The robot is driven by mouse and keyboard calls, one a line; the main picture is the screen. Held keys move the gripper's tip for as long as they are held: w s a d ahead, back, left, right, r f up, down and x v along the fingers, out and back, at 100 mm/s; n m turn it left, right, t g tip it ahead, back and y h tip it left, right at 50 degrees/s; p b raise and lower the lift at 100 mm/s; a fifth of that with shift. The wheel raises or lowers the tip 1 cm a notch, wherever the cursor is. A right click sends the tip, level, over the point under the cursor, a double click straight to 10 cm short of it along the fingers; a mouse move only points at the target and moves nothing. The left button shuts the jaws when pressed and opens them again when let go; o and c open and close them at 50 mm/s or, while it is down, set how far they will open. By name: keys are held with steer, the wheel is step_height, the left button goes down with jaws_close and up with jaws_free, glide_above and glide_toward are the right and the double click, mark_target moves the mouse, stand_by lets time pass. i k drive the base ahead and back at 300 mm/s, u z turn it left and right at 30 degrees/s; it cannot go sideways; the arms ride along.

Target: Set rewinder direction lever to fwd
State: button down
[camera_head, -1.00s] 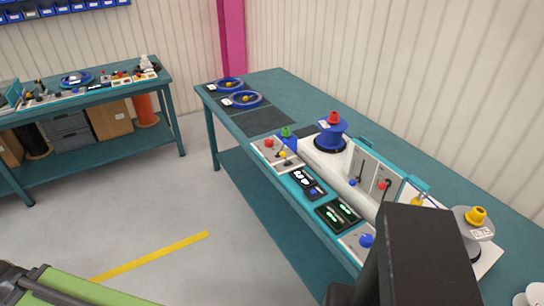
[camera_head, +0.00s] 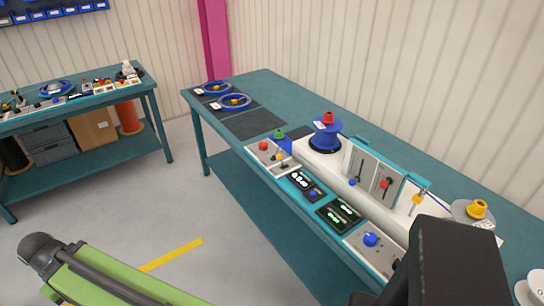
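The rewinder stands on the teal bench at right, with a blue reel (camera_head: 326,133) on one end and a grey reel (camera_head: 474,213) on the other. An upright grey panel (camera_head: 375,170) between them carries a lever with a blue knob (camera_head: 352,182) and one with a red knob (camera_head: 385,184). A small lever with a yellow knob (camera_head: 279,157) stands on the front control panel (camera_head: 262,153). A blue knob (camera_head: 370,239) sits on a nearer panel. I cannot read the labels or tell which is the direction lever. My gripper's fingers are not visible.
A dark block at lower right and a green part at lower left hide areas nearby. Dark displays (camera_head: 340,215) lie along the bench front. Blue rings (camera_head: 235,102) lie at its far end. Another bench (camera_head: 150,84) stands at left. The grey floor (camera_head: 110,215) between is open.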

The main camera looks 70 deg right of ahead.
mark_target(279, 156)
steer(key=i, duration=0.9)
steer(key=u, duration=0.05)
